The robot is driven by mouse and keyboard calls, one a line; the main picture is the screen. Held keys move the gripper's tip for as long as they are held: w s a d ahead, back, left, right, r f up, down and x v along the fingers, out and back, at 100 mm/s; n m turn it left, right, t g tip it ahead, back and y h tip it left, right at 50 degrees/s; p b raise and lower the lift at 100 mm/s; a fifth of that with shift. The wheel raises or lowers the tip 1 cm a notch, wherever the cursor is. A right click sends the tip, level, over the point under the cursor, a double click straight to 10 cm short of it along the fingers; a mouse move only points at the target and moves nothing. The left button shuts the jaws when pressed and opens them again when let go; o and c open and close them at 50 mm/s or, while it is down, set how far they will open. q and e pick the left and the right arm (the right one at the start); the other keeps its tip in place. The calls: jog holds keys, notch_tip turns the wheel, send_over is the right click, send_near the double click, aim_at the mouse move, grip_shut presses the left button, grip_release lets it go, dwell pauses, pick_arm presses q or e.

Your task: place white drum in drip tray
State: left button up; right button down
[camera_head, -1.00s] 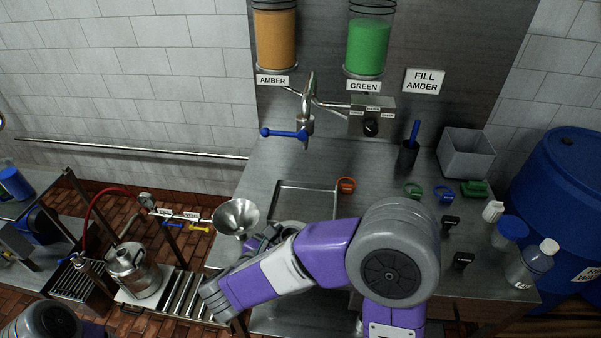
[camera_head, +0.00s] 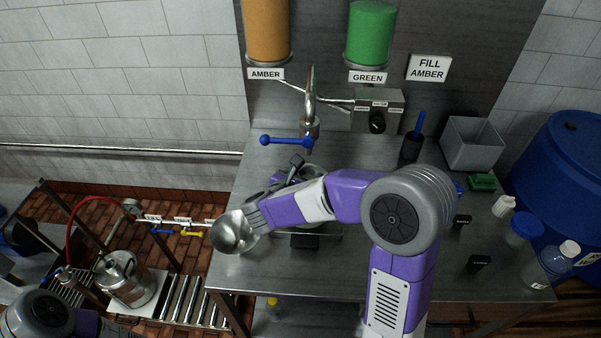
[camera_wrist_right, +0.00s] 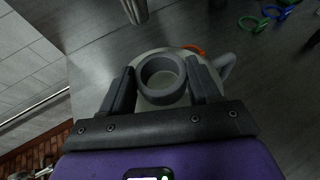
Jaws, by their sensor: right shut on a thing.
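The white drum (camera_wrist_right: 190,58) shows in the right wrist view as a pale round body with a grey neck ring and a side handle. My right gripper (camera_wrist_right: 161,70) is shut on its neck, one finger on each side. In the head view my right gripper (camera_head: 292,176) holds it over the bench, just in front of and below the blue-levered spout (camera_head: 310,128). The drip tray (camera_head: 325,236) is mostly hidden under my right arm; only its front edge shows. I cannot tell whether the drum touches the tray. My left gripper is out of view.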

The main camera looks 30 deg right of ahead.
jog(key=shift+w+d+r, duration=0.15)
jog(key=shift+w+d, duration=0.4)
jog(key=shift+w, duration=0.1)
jog(key=shift+w+f+b, duration=0.2)
jog(key=shift+f+b, duration=0.35)
jog(key=shift+f, duration=0.25)
jog(key=shift+s+f+b, duration=0.25)
jog(key=shift+f+b, duration=0.4)
jog(key=shift+f, duration=0.35)
jog(key=shift+w, duration=0.15)
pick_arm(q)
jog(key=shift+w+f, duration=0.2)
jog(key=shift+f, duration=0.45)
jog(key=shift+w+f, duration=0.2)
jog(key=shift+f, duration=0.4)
pick_arm(e)
jog(key=shift+f+b, duration=0.15)
jog(key=shift+b, duration=0.15)
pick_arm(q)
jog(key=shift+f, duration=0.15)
pick_arm(e)
jog(key=shift+c, duration=1.2)
grip_release()
